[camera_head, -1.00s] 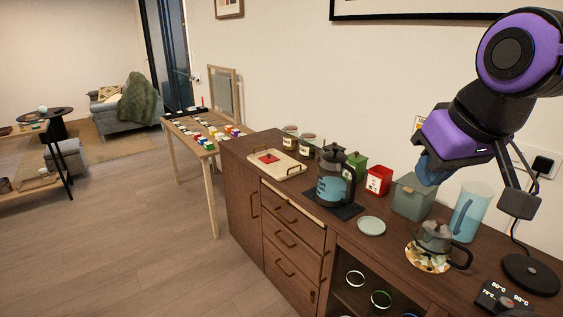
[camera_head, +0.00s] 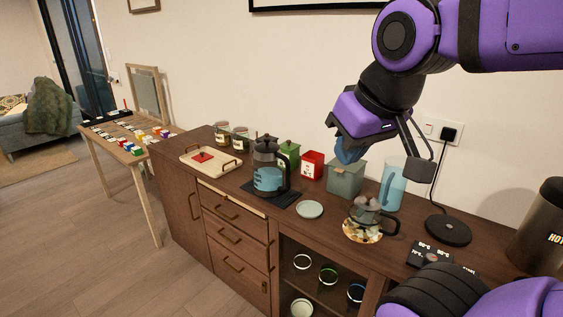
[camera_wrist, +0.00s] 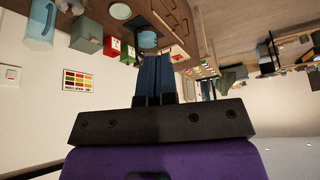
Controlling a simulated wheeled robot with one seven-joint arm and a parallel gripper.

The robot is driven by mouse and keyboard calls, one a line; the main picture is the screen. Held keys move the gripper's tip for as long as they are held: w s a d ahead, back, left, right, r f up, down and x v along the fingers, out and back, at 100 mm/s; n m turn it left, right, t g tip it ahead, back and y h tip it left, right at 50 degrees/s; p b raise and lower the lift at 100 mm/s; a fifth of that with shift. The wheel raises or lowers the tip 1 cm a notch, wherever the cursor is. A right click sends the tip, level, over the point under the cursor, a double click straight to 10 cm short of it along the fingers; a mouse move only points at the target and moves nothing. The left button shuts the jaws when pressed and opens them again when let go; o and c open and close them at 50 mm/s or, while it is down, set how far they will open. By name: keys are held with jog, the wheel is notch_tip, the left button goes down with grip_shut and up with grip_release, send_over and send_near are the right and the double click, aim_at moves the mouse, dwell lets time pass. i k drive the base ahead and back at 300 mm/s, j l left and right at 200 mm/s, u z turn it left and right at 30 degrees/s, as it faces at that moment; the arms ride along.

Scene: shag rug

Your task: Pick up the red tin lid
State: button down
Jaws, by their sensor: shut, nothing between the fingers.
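A small flat red piece (camera_head: 203,157), which looks like the red tin lid, lies on a pale wooden tray (camera_head: 228,168) at the left end of the dark sideboard. A red tin (camera_head: 312,165) stands further right, near the wall, between a green canister and a grey-green box. It also shows in the wrist view (camera_wrist: 114,48). My gripper (camera_head: 347,152) is shut and empty, raised over the grey-green box, well to the right of the tray. Its blue fingers show together in the wrist view (camera_wrist: 156,76). I cannot make out the lid in the wrist view.
A coffee press (camera_head: 268,180) on a dark mat stands between the tray and the gripper. The green canister (camera_head: 290,155), grey-green box (camera_head: 346,178), blue jug (camera_head: 391,185) and glass teapot (camera_head: 366,220) crowd the top. A small plate (camera_head: 309,209) lies near the front. Floor is clear at left.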

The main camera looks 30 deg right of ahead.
aim_at(203, 157)
jog(key=i+j+z, duration=0.15)
jog(key=i+j, duration=0.85)
jog(key=i, duration=0.35)
jog(key=i+j+z, duration=0.1)
jog(key=i+j, duration=1.1)
jog(key=i+l, duration=0.05)
jog(key=i, duration=0.05)
